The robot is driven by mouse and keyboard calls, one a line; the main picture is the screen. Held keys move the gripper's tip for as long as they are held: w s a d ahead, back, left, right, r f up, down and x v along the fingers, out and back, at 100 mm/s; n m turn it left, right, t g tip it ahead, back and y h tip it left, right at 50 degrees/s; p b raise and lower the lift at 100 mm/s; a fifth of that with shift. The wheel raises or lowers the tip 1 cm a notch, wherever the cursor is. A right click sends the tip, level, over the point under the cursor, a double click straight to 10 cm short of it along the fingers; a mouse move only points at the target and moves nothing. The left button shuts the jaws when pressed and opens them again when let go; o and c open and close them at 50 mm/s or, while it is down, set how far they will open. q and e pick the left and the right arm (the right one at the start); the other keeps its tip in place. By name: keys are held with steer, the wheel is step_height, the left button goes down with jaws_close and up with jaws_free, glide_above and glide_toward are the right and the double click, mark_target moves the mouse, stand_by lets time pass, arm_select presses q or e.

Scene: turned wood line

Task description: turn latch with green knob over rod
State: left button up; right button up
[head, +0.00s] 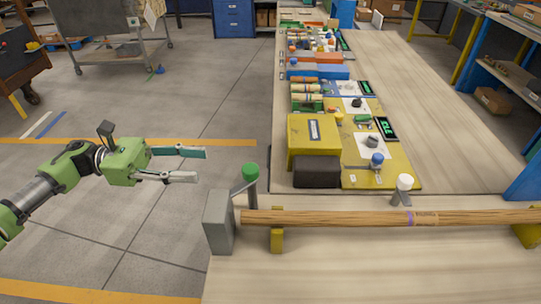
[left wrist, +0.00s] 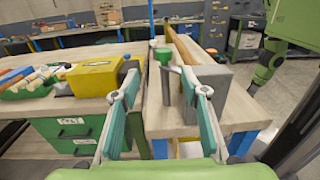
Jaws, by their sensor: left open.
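The latch's green knob (head: 250,171) stands at the rod's left end, beside the grey block (head: 218,222). A short grey arm joins knob and block, and a grey stem hangs below the knob. The knob is on the rod's far side, not across it. The wooden rod (head: 340,218) runs to the right along the bench. My left gripper (head: 200,165) is open and empty, left of the knob and apart from it. In the left wrist view the green knob (left wrist: 163,55) shows between the open fingers (left wrist: 158,88), beyond them. My right gripper is not in view.
A latch with a white knob (head: 403,182) stands behind the rod further right. Yellow supports (head: 277,240) carry the rod. A yellow box (head: 314,136) and dark block (head: 317,172) stand on the bench behind. The floor under my left arm is clear.

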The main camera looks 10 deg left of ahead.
mark_target(252, 168)
arm_select(q)
steer(key=d+p, duration=0.1)
steer(key=d, duration=0.3)
steer(key=d+p, duration=0.2)
steer(key=d, duration=0.2)
steer(key=d+p, duration=0.2)
steer(key=d, duration=0.2)
steer(key=shift+r, duration=0.25)
steer(key=shift+w+d+f, duration=0.15)
steer(key=shift+d, duration=0.4)
jaws_close()
steer(key=shift+d, duration=0.1)
